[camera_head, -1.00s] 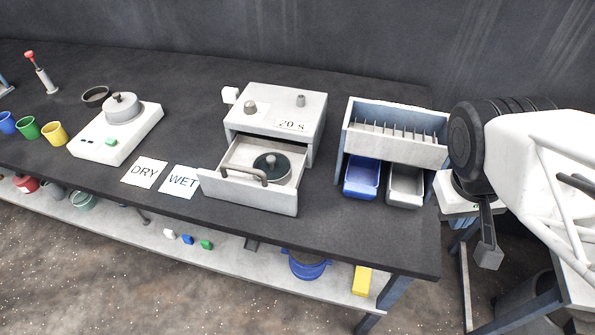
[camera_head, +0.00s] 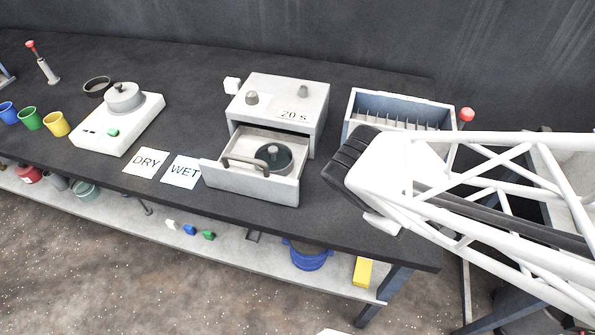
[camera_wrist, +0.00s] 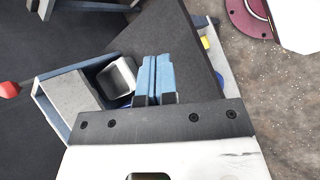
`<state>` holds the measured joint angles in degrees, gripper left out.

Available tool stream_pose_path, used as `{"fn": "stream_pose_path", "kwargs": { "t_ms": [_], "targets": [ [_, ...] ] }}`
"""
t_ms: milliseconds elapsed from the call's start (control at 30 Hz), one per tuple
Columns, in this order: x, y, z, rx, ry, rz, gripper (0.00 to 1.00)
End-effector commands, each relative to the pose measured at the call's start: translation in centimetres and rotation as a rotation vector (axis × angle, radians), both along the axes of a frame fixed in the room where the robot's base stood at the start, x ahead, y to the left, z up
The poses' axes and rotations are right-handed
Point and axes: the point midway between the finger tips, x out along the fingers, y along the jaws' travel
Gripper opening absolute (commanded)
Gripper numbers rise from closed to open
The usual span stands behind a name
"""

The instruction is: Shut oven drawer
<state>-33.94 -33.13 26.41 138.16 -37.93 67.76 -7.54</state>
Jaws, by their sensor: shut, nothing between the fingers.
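The oven (camera_head: 275,112) is a pale box with a "20 s" label and two knobs on top. Its drawer (camera_head: 250,186) is pulled out toward the table's front edge. In the head view my arm covers the area right of the drawer, and I cannot make out the fingers. The oven is not in the wrist view.
The slotted splitter box (camera_head: 355,103) stands right of the oven, partly behind my arm; it also shows in the wrist view (camera_wrist: 72,108) near a grey bin (camera_wrist: 117,78). DRY (camera_head: 146,162) and WET (camera_head: 181,171) cards lie left of the drawer. Table before the drawer is clear.

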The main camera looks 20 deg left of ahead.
Motion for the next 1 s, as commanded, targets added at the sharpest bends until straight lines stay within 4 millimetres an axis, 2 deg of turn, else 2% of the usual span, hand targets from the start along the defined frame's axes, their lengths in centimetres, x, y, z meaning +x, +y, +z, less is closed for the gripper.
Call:
{"fn": "stream_pose_path", "kwargs": {
  "t_ms": [467,1000],
  "targets": [
    [0.2,4.3,-2.7,-0.280,0.038,0.365,0.00],
    [-0.7,10.5,-5.4,-0.602,0.007,0.770,0.00]
  ]
}}
